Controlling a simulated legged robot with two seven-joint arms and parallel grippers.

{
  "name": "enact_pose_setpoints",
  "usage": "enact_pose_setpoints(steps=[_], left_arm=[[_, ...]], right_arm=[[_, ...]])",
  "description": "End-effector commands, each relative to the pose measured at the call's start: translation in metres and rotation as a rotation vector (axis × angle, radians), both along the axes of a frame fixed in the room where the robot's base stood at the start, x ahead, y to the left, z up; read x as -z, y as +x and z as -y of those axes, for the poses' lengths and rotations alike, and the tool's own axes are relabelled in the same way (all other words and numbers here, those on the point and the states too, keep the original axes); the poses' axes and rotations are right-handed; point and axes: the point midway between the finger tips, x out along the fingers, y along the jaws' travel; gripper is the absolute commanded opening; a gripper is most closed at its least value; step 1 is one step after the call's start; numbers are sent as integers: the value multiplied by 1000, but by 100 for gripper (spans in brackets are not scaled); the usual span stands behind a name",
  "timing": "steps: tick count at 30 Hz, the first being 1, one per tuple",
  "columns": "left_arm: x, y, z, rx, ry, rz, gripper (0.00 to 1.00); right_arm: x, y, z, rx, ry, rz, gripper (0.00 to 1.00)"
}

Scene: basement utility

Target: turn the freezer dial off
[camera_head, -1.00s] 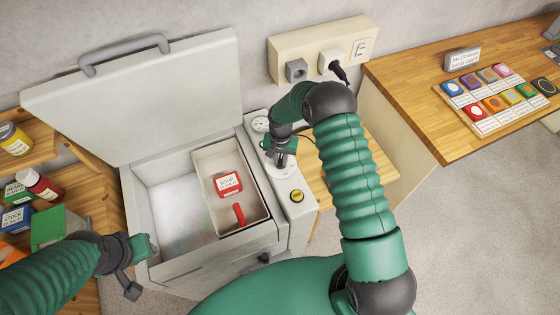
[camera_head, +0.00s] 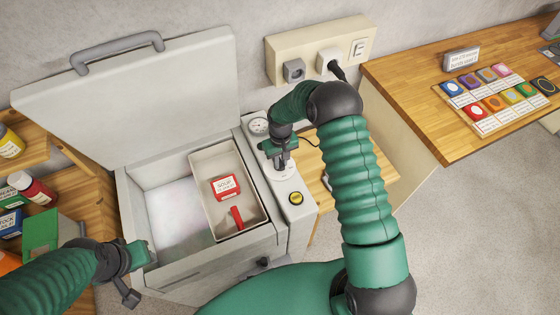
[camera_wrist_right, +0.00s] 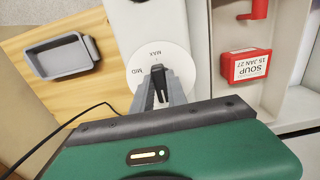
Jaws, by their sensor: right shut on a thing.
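The chest freezer (camera_head: 190,272) stands open with its lid (camera_head: 150,100) raised. Its round white dial (camera_head: 291,174) is on the right-hand panel. In the right wrist view the dial (camera_wrist_right: 178,57) shows the marks MAX and MID; the rest is hidden behind my fingers. My right gripper (camera_head: 281,163) is over the dial, its fingers (camera_wrist_right: 160,84) pointing at the dial's centre and shut on the knob, which they mostly hide. My left gripper (camera_head: 140,255) is at the freezer's front left corner; its fingers are not clear.
A gauge (camera_head: 258,126) and a yellow button (camera_head: 296,198) flank the dial. A basket (camera_head: 264,213) with a red soup box (camera_head: 225,187) sits inside the freezer. A socket panel (camera_head: 310,50) with a black plug is behind. A wooden worktop (camera_head: 420,90) is at right.

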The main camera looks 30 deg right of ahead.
Motion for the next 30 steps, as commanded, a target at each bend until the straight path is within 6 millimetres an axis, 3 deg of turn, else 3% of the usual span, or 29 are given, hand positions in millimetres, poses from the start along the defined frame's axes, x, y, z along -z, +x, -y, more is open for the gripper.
enact_pose_setpoints(steps=[11,12,17,26,30], left_arm=[[0,0,0,0,0,0,36],[0,0,0,0,0,0,36],[0,0,0,0,0,0,36],[0,0,0,0,0,0,36],[4,0,0,0,0,0,36]], right_arm=[[-3,3,1,-8,-2,8,0],[-3,3,1,-8,-2,8,21],[-2,2,1,-7,-2,5,40],[-2,1,1,-6,-1,2,40],[-18,2,1,-6,-2,5,40]])
